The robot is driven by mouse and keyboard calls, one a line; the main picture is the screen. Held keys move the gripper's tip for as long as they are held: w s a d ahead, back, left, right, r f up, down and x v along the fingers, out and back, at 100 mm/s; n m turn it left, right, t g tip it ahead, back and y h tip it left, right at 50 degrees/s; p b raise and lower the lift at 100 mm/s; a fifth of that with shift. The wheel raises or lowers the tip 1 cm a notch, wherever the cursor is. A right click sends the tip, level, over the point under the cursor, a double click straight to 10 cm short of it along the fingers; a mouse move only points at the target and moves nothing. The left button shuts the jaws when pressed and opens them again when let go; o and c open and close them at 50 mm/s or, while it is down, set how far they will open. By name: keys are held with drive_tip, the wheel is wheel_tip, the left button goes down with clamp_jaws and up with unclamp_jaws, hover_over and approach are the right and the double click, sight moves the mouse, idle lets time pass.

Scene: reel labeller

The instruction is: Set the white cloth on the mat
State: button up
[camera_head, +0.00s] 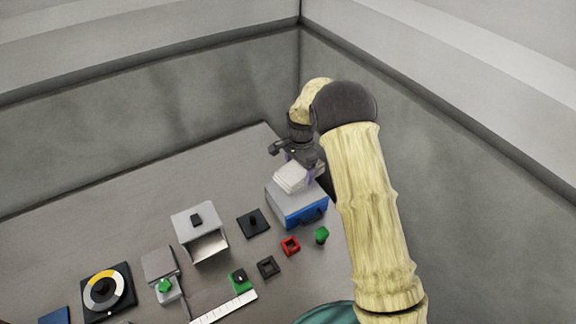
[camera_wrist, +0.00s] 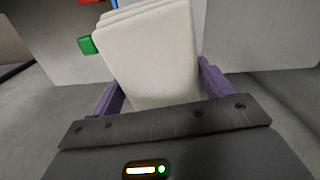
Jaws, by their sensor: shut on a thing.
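The white cloth (camera_head: 291,178) is a folded, layered pad. My gripper (camera_head: 309,172) is shut on it, with a purple finger at each side of the cloth. In the wrist view the cloth (camera_wrist: 152,60) stretches out from between the fingers of my gripper (camera_wrist: 160,90). In the head view it shows over the grey top of a blue-fronted box (camera_head: 300,208); I cannot tell whether it touches that top. A flat blue piece (camera_head: 54,316), cut off at the lower left corner, may be the mat; this is not certain.
Left of the box are a black plate with a knob (camera_head: 253,222) and a grey open-fronted housing (camera_head: 200,230). A red square ring (camera_head: 290,246) and a green block (camera_head: 321,235) lie in front. A dial (camera_head: 105,289) is at lower left. The table's back left is clear.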

drive_tip(key=s+d+f+n, duration=0.4)
drive_tip(key=s+d, duration=0.2)
drive_tip(key=d, duration=0.2)
drive_tip(key=s+d+f+n+b, duration=0.1)
drive_tip(key=s+d+f+n, duration=0.3)
drive_tip(key=d, duration=0.4)
drive_tip(key=shift+s+n, duration=0.8)
drive_tip(key=shift+s, duration=0.2)
drive_tip(key=shift+f, duration=0.15)
